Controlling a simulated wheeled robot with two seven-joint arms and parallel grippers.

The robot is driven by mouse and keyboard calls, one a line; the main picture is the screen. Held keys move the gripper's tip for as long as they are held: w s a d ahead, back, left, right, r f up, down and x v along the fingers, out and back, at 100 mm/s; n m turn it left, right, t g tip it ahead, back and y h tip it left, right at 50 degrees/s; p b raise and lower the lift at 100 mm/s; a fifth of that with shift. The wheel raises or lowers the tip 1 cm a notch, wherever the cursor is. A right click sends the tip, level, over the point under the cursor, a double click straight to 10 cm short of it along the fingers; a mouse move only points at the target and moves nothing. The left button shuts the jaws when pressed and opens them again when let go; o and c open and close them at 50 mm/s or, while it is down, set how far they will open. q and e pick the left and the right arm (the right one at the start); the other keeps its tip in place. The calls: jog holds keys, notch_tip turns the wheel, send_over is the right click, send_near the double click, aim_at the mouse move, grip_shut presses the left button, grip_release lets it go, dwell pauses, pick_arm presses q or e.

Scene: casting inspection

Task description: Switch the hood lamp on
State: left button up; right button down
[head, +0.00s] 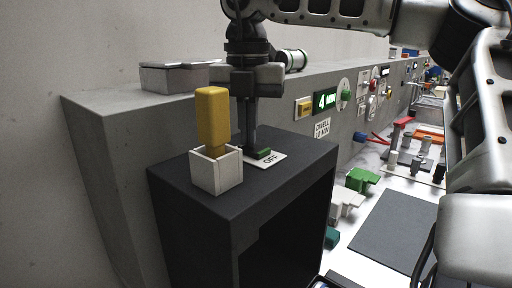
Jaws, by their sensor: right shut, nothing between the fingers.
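The hood is a dark box (200,238) with an open front, standing at the left of the bench. On its top is a white plate (277,160) marked OFF with a small green switch (264,153). My right gripper (250,148) points straight down over the top, shut and empty, its fingertips right beside the green switch; I cannot tell whether they touch it. The inside of the hood looks dark. My left gripper is not in view.
A white holder (216,172) with an upright yellow block (212,118) stands on the hood, left of my fingers. Green (362,180) and white parts, and a dark mat (385,230), lie at right.

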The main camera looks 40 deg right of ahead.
notch_tip(320, 180, up, 2)
jog(key=shift+r+p, duration=0.25)
jog(key=shift+p, duration=0.9)
jog(key=shift+r+p, duration=0.6)
jog(key=shift+r, duration=1.55)
